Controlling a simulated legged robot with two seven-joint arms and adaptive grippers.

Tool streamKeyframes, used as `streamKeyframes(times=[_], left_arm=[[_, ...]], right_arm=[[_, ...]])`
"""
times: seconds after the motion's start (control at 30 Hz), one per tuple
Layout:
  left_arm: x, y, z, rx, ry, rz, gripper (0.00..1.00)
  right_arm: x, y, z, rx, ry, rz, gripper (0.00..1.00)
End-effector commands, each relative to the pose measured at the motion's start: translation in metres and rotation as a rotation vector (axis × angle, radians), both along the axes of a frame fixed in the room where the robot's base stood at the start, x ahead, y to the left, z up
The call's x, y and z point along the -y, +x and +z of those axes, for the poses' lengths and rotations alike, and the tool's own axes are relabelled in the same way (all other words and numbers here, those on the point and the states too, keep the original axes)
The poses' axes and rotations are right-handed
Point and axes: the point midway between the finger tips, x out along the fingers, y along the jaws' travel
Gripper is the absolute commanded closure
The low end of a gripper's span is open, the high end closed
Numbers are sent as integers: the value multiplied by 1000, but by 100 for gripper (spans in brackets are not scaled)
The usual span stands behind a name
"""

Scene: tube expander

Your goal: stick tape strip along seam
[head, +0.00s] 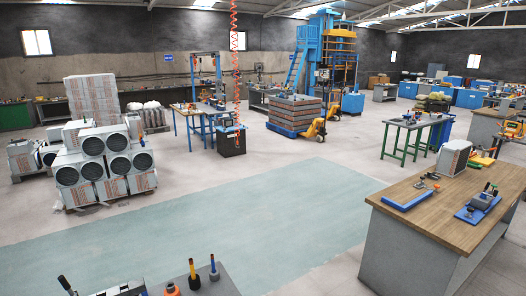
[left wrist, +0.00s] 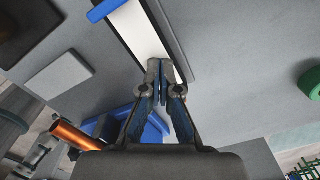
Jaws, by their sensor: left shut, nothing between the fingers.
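In the left wrist view my left gripper (left wrist: 161,70) is shut, with its fingertips together and nothing between them. The fingertips overlap the near end of a white strip (left wrist: 148,32) on a grey surface (left wrist: 240,50). I cannot tell whether they touch it. The strip lies along a dark straight edge (left wrist: 170,35) on its right, which may be the seam. The gripper hides the strip's near end. Neither gripper shows in the head view, and I cannot make out a tape strip there.
In the left wrist view, a blue bar (left wrist: 107,10) lies at the strip's far end, a light plate (left wrist: 60,79) to the left, a copper cylinder (left wrist: 84,138) below it and a green ring (left wrist: 312,82) at right. In the head view, a wooden-topped bench (head: 425,215) stands right; the green floor (head: 220,215) is clear.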

Motion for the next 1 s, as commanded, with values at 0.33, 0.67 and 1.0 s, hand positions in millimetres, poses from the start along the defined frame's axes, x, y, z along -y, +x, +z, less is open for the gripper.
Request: streamKeyframes(times=[0.33,0.67,1.0], left_arm=[[0,-1,30,0,1,0,100],[0,-1,58,0,1,0,100],[0,-1,59,0,1,0,100]], right_arm=[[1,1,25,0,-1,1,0],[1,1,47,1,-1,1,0],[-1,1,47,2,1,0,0]])
